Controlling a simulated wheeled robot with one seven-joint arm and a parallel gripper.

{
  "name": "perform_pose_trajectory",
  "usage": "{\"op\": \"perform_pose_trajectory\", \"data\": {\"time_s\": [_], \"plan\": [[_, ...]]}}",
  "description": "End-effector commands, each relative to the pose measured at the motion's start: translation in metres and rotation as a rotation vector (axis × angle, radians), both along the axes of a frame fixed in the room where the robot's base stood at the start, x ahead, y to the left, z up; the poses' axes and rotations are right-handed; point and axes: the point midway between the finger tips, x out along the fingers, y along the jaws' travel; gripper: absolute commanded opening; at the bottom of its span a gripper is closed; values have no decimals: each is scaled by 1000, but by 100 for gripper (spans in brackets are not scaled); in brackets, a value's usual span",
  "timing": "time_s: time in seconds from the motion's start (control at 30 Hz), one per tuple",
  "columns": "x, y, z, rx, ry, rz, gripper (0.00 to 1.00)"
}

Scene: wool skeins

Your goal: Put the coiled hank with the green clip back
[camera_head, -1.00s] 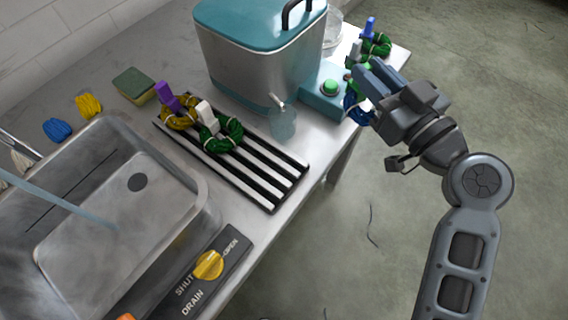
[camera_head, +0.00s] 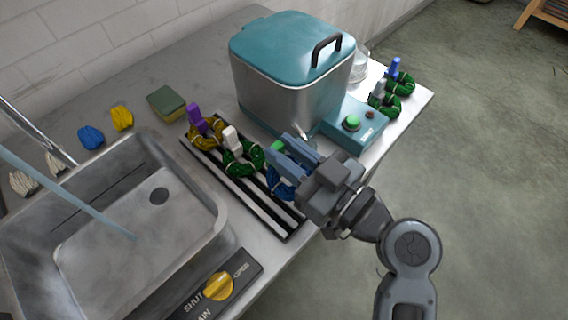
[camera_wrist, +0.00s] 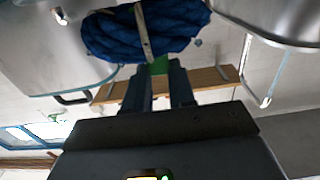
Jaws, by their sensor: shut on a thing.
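The coiled blue hank (camera_head: 279,190) hangs from its green clip (camera_head: 277,147), over the right part of the striped black-and-white rack (camera_head: 283,223). My gripper (camera_head: 292,153) is shut on the green clip. In the wrist view the blue hank (camera_wrist: 140,34) fills the top, with the green clip (camera_wrist: 159,66) between my fingertips. Whether the hank touches the rack cannot be told. A yellow hank (camera_head: 207,138) with a purple clip and a green hank (camera_head: 240,162) with a white clip sit on the rack to the left.
A teal-lidded metal machine (camera_head: 290,75) with a green button stands just behind the rack. Green hanks (camera_head: 398,85) with blue and grey clips stand at the right end of the counter. The sink (camera_head: 130,215) lies left. A yellow drain knob (camera_head: 218,287) is in front.

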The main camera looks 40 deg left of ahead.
Motion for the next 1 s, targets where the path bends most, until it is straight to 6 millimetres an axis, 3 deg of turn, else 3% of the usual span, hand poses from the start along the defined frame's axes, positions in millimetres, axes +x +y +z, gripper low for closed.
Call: {"op": "perform_pose_trajectory", "data": {"time_s": [0.17, 0.43, 0.9, 0.93, 1.0], "plan": [[-7, 3, -9, -1, 1, 0, 0], [-6, 2, -42, 0, 1, -1, 0], [-6, 2, -48, 1, -1, -1, 0], [-6, 2, -47, 1, -1, -1, 26], [-6, 2, -47, 1, -1, -1, 33]]}}
